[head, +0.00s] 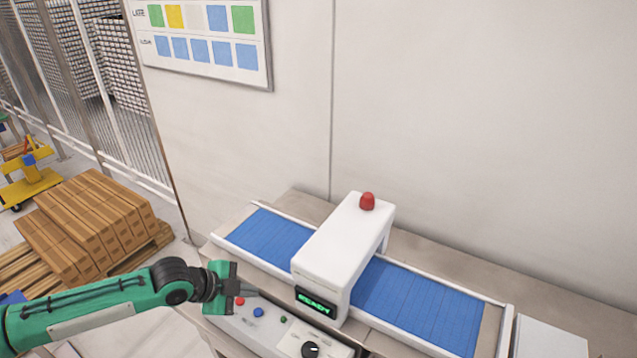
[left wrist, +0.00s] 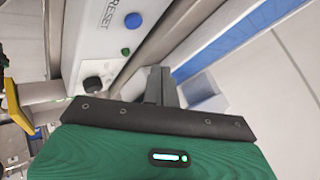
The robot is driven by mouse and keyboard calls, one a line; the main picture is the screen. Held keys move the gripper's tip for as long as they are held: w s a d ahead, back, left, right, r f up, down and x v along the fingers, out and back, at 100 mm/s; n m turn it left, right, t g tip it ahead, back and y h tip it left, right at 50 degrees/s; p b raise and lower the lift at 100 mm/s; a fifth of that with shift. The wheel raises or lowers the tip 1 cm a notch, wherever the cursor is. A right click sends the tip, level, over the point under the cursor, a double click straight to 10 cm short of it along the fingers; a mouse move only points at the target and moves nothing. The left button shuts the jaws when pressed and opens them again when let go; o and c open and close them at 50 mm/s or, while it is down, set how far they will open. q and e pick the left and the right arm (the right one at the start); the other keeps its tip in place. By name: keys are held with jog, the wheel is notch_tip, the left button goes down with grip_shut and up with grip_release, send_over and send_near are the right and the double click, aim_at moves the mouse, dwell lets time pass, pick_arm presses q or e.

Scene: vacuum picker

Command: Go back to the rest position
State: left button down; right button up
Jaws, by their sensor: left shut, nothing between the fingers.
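My left gripper (head: 247,292) comes in from the left on a green arm. It is shut and empty, at the left end of the control panel (head: 270,322), close by the red button (head: 239,301). I cannot tell whether it touches the panel. A blue button (head: 258,312), a small green button (head: 283,320) and a black knob (head: 310,350) are farther right on the panel. In the left wrist view the shut fingers (left wrist: 160,84) point past the panel, where a blue button (left wrist: 133,20) beside the word RESET shows. My right gripper is in neither view.
A blue conveyor belt (head: 420,305) runs behind the panel through a white housing (head: 335,250) with a red lamp (head: 367,201) and a green READY display (head: 316,303). A wall with a chart (head: 205,40) stands behind.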

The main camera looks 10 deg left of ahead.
pick_arm(q)
jog(key=shift+n+g, duration=0.3)
jog(key=shift+n, duration=0.2)
jog(key=s+d+f, duration=0.1)
jog(key=d, duration=0.1)
jog(key=s+d, duration=0.2)
jog(key=d, duration=0.1)
jog(key=s+d+f, duration=0.1)
jog(key=d, duration=0.1)
jog(key=shift+s+d+f, duration=0.25)
jog(key=shift+f, duration=0.05)
jog(key=s+d+f+n, duration=0.1)
jog(key=s+d+n, duration=0.2)
jog(key=s+d, duration=0.15)
jog(key=s+a+f+n+g+y, duration=0.1)
jog(key=s+a+f+n+y, duration=0.2)
jog(key=s+n, duration=0.4)
jog(key=s+a+f+n+g+y, duration=0.1)
jog(key=s+a+n+g+y, duration=0.15)
jog(key=s+a+n, duration=0.5)
notch_tip(320, 180, down, 31)
jog(key=d+m+b, duration=0.2)
jog(key=m, duration=0.1)
jog(key=s+a+f+g+b, duration=0.1)
jog(key=s+a+f+b, duration=0.1)
jog(key=s+f, duration=1.8)
notch_tip(320, 180, down, 3)
jog(key=shift+s+a+f+y, duration=0.15)
jog(key=shift+s+a+y, duration=0.25)
jog(key=shift+a, duration=0.2)
